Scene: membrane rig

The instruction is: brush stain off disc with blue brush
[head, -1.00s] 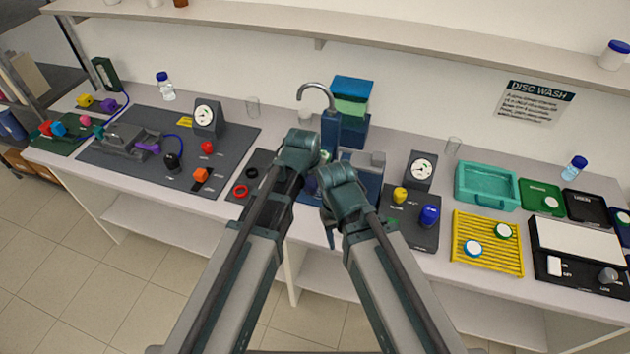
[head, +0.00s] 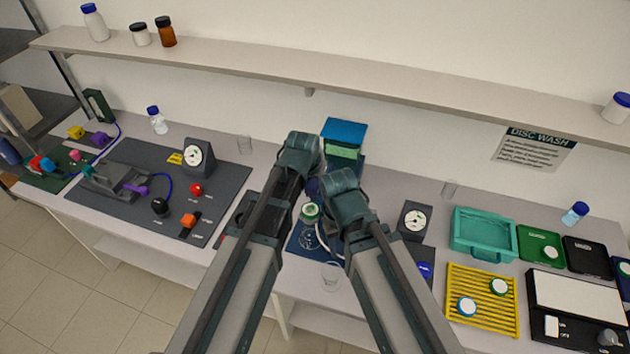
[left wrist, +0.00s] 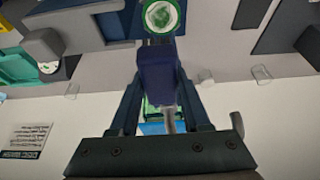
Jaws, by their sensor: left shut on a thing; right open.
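My left gripper (left wrist: 157,78) is shut on a dark blue block-like thing, likely the blue brush (left wrist: 160,66), in the left wrist view. In the head view the disc (head: 310,211) shows between my arms, below the left gripper (head: 312,186) and the brush. Any stain is too small to make out. My right gripper (head: 338,205) is open to the right of the disc, its fingers mostly hidden by its own wrist.
A clear glass (head: 330,275) stands near the counter's front edge. A gauge (head: 414,221), a teal tray (head: 484,232) and a yellow rack (head: 482,300) with two discs are on the right. A dark mat with a clamp rig (head: 117,180) is on the left. A shelf (head: 310,78) runs above.

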